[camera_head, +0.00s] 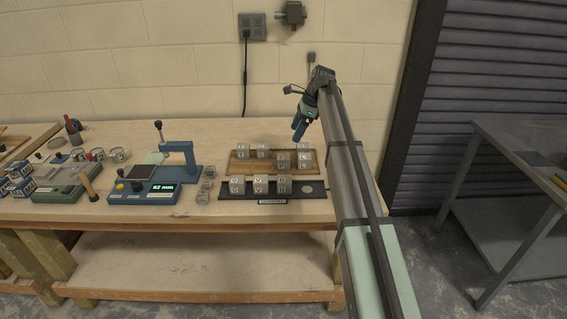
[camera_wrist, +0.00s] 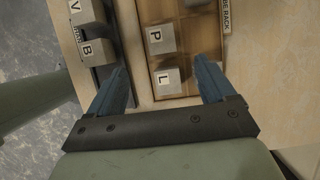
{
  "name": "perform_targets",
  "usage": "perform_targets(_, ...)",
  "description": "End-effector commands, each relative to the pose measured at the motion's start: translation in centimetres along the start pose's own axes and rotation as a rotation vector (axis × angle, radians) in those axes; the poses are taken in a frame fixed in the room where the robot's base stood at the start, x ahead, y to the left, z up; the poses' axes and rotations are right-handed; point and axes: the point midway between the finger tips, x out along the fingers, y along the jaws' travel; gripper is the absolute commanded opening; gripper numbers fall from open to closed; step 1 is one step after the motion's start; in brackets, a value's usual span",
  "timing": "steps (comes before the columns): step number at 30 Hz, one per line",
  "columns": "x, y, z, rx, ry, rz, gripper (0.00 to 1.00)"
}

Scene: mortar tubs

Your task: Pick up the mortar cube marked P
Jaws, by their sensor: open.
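The grey mortar cube marked P (camera_wrist: 161,39) sits in the wooden rack (camera_wrist: 205,30) in the wrist view, its letter readable. A cube marked L (camera_wrist: 167,81) sits just nearer in the same rack. My gripper (camera_wrist: 161,65) is open and empty, its blue fingers spread to either side of the L cube's line, with P just beyond the fingertips. In the head view my gripper (camera_head: 299,130) hangs above the right end of the wooden rack (camera_head: 240,168). I cannot tell which cube there is P; the letters are too small.
A dark rack (camera_head: 296,198) with several cubes stands in front of the wooden one; cubes marked V (camera_wrist: 80,8) and B (camera_wrist: 92,50) show there. A blue scale-like device (camera_head: 145,194) and small clear blocks (camera_head: 207,185) stand left. The bench (camera_head: 110,215) is clear in front.

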Motion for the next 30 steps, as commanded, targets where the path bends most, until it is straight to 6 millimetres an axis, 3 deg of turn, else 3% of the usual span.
perform_targets(5, 1.8, 0.1, 0.0, -0.001, 0.000, 0.002, 0.83)
perform_targets(15, 7.3, 0.0, -0.1, -0.001, 0.000, 0.001, 0.83)
perform_targets(23, 8.8, -0.1, -0.1, -0.001, 0.000, -0.001, 0.83)
perform_targets(30, 11.4, -0.1, -0.2, -0.002, 0.000, 0.000, 0.83)
